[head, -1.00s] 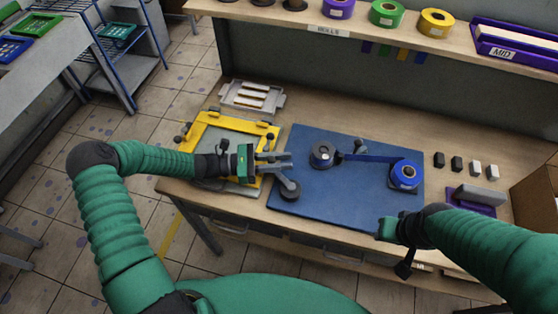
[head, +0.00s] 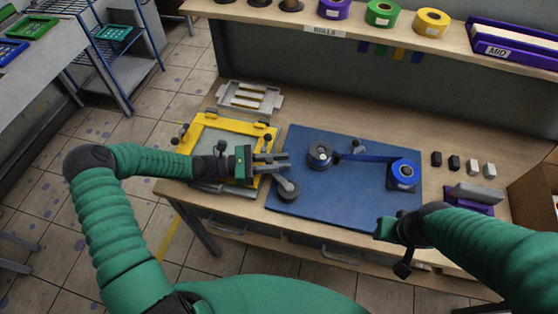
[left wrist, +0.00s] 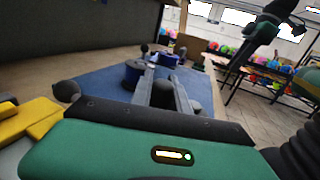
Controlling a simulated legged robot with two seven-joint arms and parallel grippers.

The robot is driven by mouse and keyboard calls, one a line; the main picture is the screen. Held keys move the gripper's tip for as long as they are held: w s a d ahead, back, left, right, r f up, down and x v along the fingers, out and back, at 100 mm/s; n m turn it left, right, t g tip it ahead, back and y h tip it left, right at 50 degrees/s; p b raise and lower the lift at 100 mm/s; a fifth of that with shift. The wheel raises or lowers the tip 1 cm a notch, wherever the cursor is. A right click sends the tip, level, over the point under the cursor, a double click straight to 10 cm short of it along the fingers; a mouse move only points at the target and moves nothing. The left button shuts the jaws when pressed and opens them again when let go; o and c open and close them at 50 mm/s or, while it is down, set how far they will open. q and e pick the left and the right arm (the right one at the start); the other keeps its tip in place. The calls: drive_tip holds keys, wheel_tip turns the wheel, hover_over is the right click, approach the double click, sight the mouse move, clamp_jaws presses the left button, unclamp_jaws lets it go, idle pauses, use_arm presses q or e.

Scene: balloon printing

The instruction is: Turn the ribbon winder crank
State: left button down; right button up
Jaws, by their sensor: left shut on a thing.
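The ribbon winder stands on a blue board (head: 345,196). It has a dark spool (head: 320,155) and a blue ribbon roll (head: 404,173), with blue ribbon (head: 368,158) stretched between them. A grey crank arm (head: 285,184) with a dark round hub (head: 287,192) sits at the board's left edge. My left gripper (head: 274,163) is shut on the crank's handle; in the left wrist view a dark grey knob (left wrist: 163,93) shows between the fingers. My right gripper (head: 386,228) hangs near the table's front edge; its fingers are not clear.
A yellow-framed screen (head: 240,128) lies left of the board, below my left forearm. A grey tray (head: 250,98) is behind it. Several small blocks (head: 455,162) and a purple-based pad (head: 475,196) are at the right. The bench behind the board is clear.

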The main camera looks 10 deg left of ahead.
use_arm(q)
drive_tip(key=shift+s, duration=0.1)
drive_tip(key=c, duration=1.3)
unclamp_jaws()
drive_tip(key=shift+d, duration=0.1)
drive_tip(key=b+v, duration=0.2)
drive_tip(key=v, duration=1.4)
drive_tip(key=shift+a+f+b, duration=0.15)
drive_tip(key=shift+a+b, duration=0.1)
drive_tip(key=shift+b, duration=0.1)
drive_tip(key=shift+a, duration=0.2)
